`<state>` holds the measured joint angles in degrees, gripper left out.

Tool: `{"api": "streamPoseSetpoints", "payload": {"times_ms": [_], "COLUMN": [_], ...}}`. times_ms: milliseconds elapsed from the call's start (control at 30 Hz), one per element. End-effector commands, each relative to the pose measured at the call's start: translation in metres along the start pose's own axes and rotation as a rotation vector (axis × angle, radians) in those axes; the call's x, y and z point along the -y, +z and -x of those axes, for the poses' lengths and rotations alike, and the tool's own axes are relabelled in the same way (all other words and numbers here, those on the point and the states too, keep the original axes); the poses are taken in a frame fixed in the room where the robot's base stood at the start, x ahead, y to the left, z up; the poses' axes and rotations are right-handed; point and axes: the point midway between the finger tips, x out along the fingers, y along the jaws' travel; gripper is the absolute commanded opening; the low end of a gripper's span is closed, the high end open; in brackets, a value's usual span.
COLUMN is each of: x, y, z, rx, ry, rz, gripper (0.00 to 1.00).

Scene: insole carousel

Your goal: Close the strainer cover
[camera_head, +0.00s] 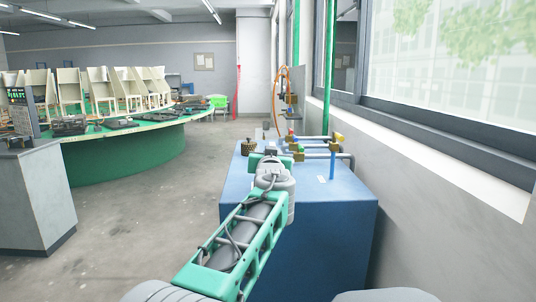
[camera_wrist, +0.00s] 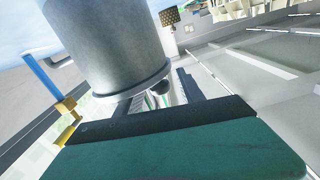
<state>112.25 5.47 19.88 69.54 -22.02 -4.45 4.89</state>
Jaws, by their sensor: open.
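My gripper (camera_head: 264,158) reaches out over the far part of a blue cabinet (camera_head: 325,205) in the head view. In the wrist view my gripper (camera_wrist: 160,90) is open, with its dark fingers apart. A large grey metal cylinder (camera_wrist: 110,45) with a flared rim fills the upper left there, close to the fingers and partly covering them. A small dark rounded piece shows by its rim between the fingers. I cannot tell whether the cylinder is the strainer, or whether it touches a finger. No strainer cover can be made out for sure; my arm hides that spot in the head view.
Pipes with brass valves and yellow handles (camera_head: 338,137) stand right of my gripper. A dotted brass piece (camera_head: 248,147) sits at the left. A wall and window ledge (camera_head: 460,180) border the right. A green round table (camera_head: 125,155) and open floor lie left.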

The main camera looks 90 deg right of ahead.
Motion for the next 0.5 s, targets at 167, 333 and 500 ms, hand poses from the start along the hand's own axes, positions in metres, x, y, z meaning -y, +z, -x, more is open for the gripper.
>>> {"api": "streamPoseSetpoints", "payload": {"times_ms": [167, 333, 500], "x": [0.0, 0.0, -0.001], "y": [-0.001, -0.002, -0.002], "z": [0.002, 0.025, 0.059], "rx": [-0.001, -0.003, -0.003], "ry": [0.0, 0.001, 0.002], "rz": [0.0, 0.001, 0.0], "gripper": [0.45, 0.45, 0.45]}}
